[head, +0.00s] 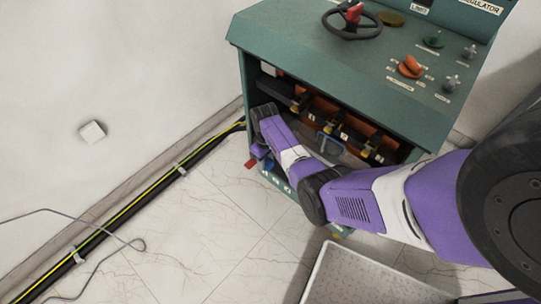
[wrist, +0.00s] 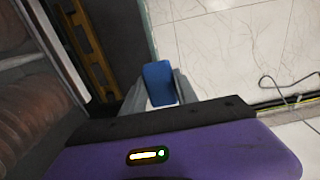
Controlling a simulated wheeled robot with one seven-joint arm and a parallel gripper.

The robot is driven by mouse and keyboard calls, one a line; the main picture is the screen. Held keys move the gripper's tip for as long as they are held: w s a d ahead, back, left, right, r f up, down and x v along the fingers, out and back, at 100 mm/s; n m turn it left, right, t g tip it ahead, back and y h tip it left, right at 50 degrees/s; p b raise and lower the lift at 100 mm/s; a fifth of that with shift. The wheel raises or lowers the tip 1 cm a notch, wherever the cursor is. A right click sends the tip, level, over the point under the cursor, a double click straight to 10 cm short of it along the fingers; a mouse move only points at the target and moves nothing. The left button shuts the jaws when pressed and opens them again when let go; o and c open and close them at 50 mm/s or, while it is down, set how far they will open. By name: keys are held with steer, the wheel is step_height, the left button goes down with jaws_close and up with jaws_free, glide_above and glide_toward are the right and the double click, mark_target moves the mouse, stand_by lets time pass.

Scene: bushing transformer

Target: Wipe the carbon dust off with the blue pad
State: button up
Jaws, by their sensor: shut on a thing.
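The blue pad (wrist: 159,83) is held between the two grey fingers of my gripper (wrist: 157,92) in the wrist view. The pad is close to the cabinet's front edge, with pale floor tiles behind it; I cannot tell whether it touches anything. In the head view my purple arm reaches across the front of the green cabinet (head: 290,50) to its left side. A small blue patch (head: 258,150) near the end of the arm may be the pad. Carbon dust cannot be made out clearly in either view.
The open cabinet bay holds dark and orange parts (head: 320,108) and a blue handle-like frame (head: 327,143). Brown rounded parts (wrist: 32,105) show at the left in the wrist view. Striped cables (head: 125,212) run along the wall. A white tray (head: 352,272) is at the lower right.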

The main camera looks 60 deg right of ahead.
steer(key=w+a+p, duration=0.2)
steer(key=a, duration=0.5)
steer(key=shift+a, duration=0.2)
stand_by(0.6)
steer(key=a+r+n+p, duration=0.1)
steer(key=a+r, duration=0.8)
steer(key=a, duration=0.3)
steer(key=w+a+r+n+p, duration=0.1)
steer(key=a+r+n, duration=0.1)
steer(key=a+r, duration=0.8)
steer(key=shift+a+r, duration=0.15)
steer(key=shift+a, duration=0.8)
steer(key=shift+w, duration=0.15)
